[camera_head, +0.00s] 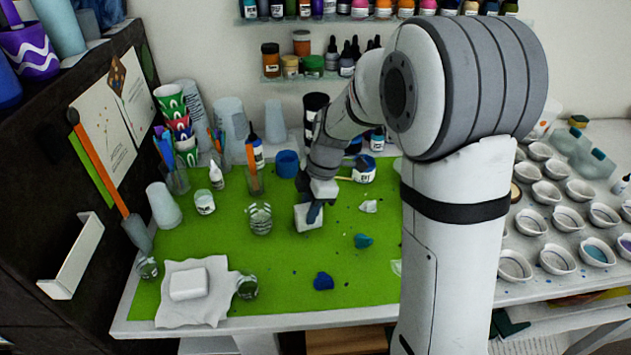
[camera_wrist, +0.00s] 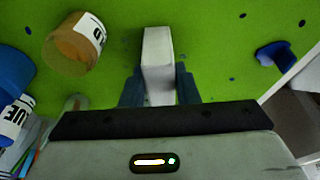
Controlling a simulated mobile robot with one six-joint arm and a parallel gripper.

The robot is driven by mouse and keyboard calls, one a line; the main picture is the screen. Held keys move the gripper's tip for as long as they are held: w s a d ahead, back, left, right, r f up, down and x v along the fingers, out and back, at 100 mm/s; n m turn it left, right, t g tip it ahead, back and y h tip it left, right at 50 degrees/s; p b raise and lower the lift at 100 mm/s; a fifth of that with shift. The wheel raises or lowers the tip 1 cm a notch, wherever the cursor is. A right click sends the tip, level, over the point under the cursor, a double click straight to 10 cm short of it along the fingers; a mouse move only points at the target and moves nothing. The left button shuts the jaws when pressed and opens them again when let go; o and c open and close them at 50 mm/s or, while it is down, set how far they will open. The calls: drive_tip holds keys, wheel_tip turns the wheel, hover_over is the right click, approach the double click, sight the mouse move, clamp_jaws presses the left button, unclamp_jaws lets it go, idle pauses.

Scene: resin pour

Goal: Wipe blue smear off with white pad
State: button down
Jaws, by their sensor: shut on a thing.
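My gripper (camera_head: 315,208) is shut on a white pad (camera_head: 307,218), a small block, over the middle of the green mat (camera_head: 200,240). In the wrist view, the pad (camera_wrist: 157,60) sits between the two dark blue fingers of my gripper (camera_wrist: 158,88). I cannot tell whether the pad touches the mat. A dark blue smear (camera_head: 323,281) lies near the mat's front edge, apart from the pad and nearer the head camera. A teal blob (camera_head: 363,241) lies right of the pad.
A striped glass jar (camera_head: 260,219) stands just left of the pad. An amber labelled jar (camera_wrist: 72,50) shows in the wrist view. A white block (camera_head: 188,284) lies on a white cloth (camera_head: 210,310) at front left. Blue containers (camera_head: 287,163) and bottles stand behind. The front-middle mat is mostly free.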

drive_tip(key=a, duration=0.4)
drive_tip(key=shift+a+b, duration=0.1)
drive_tip(key=shift+b, duration=0.2)
drive_tip(key=shift+a+f, duration=0.15)
drive_tip(key=shift+a, duration=0.05)
drive_tip(key=shift+d+b, duration=0.95)
drive_tip(key=shift+d, duration=2.15)
drive_tip(key=shift+d+r, duration=0.3)
drive_tip(key=shift+a+r+p, duration=0.1)
drive_tip(key=shift+r+p, duration=2.1)
drive_tip(key=shift+r, duration=1.6)
